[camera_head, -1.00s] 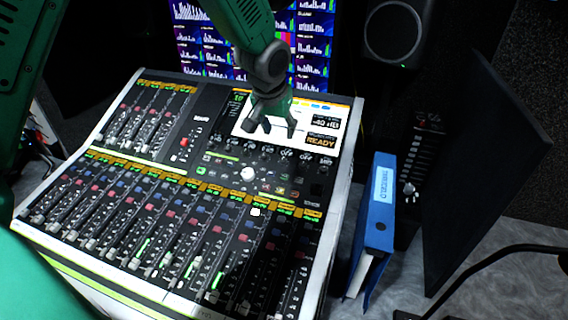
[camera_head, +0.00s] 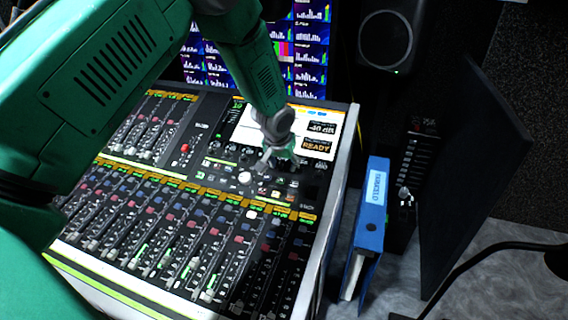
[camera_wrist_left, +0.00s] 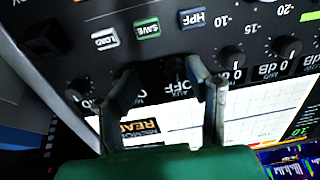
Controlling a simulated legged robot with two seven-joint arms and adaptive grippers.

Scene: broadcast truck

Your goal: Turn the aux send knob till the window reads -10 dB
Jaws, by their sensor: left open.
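The mixing console (camera_head: 130,262) has a lit screen whose dark window (camera_head: 320,128) seems to read -40 dB, with READY below it. My left gripper (camera_head: 280,163) is over the row of knobs just under the screen. In the left wrist view my left gripper (camera_wrist_left: 163,78) is open, its fingers either side of a dark spot above an OFF label; a knob there is too dark to make out clearly. A black knob (camera_wrist_left: 231,56) shows just outside one finger. My right gripper is not in view.
LOAD (camera_wrist_left: 104,39), SAVE (camera_wrist_left: 147,29) and HPF (camera_wrist_left: 191,17) buttons lie close to the fingertips. A white round knob (camera_head: 245,178) stands left of the gripper. A blue binder (camera_head: 371,225) and a dark upright panel (camera_head: 480,170) stand right of the console.

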